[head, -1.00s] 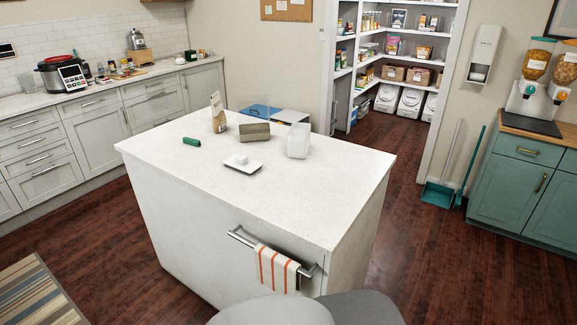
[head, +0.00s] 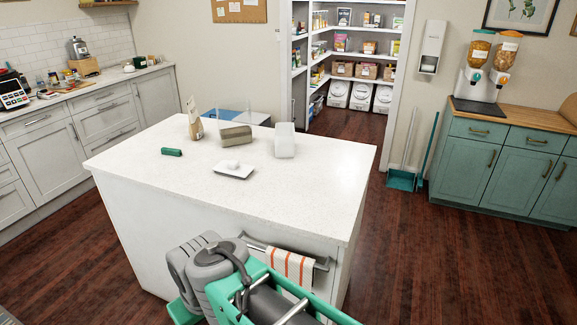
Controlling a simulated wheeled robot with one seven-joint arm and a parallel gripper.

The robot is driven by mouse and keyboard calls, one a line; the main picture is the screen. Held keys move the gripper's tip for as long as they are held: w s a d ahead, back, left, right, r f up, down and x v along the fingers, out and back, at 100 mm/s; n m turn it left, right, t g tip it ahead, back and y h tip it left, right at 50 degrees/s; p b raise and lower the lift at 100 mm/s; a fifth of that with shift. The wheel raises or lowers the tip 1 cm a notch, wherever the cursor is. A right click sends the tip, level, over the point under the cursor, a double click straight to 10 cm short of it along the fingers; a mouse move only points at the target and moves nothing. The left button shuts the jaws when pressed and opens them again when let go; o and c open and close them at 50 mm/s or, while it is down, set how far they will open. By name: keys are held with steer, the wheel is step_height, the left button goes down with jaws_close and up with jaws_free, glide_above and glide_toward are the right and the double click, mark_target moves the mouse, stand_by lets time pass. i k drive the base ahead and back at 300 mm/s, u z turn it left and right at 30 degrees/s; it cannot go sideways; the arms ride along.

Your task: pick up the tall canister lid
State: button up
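A flat white square piece with a small raised white knob (head: 233,170) lies on the white kitchen island, near the middle of its top; it looks like a lid. An upright white canister-like container (head: 284,141) stands behind it to the right. I cannot tell for certain that the flat piece is the tall canister's lid. Grey and teal parts of my own arm and body show at the bottom of the head view, in front of the island. My gripper's fingers are not visible.
The island top (head: 290,190) is clear at its front and right. A green object (head: 171,151), a bag (head: 194,120) and a grey-brown box (head: 235,137) stand at its back. A striped towel (head: 290,267) hangs on the front rail. Dark floor is free to the right.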

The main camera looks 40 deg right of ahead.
mark_target(243, 171)
steer(key=z, duration=0.1)
steer(key=i, duration=1.45)
